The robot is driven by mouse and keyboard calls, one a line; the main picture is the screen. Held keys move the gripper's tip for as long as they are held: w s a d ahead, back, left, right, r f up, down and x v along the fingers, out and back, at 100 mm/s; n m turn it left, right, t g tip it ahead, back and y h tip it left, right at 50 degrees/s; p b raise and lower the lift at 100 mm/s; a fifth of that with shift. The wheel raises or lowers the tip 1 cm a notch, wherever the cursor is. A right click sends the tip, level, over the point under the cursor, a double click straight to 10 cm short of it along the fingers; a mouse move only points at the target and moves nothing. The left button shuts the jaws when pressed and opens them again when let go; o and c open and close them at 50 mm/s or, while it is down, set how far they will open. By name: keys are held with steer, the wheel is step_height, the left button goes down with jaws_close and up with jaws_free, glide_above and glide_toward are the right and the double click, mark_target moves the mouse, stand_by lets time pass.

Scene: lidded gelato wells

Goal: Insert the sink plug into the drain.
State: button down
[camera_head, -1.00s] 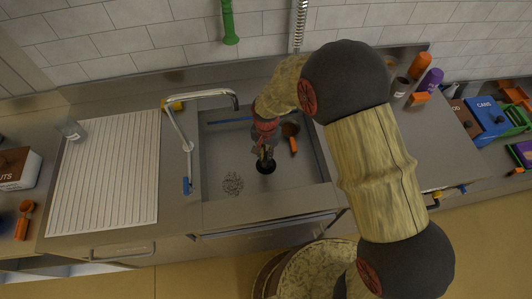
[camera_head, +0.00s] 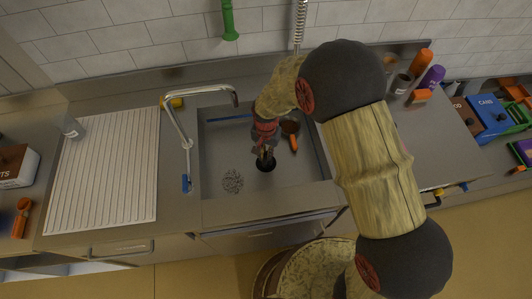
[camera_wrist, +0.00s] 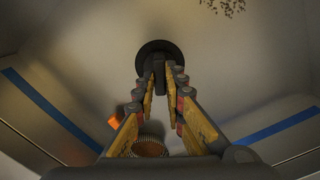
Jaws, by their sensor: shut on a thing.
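The sink plug is a black round disc (camera_wrist: 160,48) with a dark upright stem between my fingertips in the wrist view. It also shows in the head view as a dark disc (camera_head: 266,166) low in the sink basin. My gripper (camera_head: 265,152) points down into the basin, and its fingers (camera_wrist: 160,75) are closed on the stem. The drain opening cannot be made out; the disc may cover it. I cannot tell whether the plug touches the basin floor or is seated.
The steel basin (camera_head: 215,165) holds a speckled patch (camera_head: 232,181), an orange-handled item (camera_head: 293,143) and a blue strip on its wall. A tap (camera_head: 186,140) arches at the left beside a ribbed drainboard (camera_head: 105,170). The basin's left part is mostly clear.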

mark_target(266, 156)
steer(key=shift+f, duration=0.15)
steer(key=c, duration=1.8)
jaws_free()
steer(key=shift+o, duration=0.2)
steer(key=shift+r+p, duration=1.65)
steer(key=shift+r, duration=0.9)
step_height(266, 156, up, 12)
steer(key=shift+f, duration=0.1)
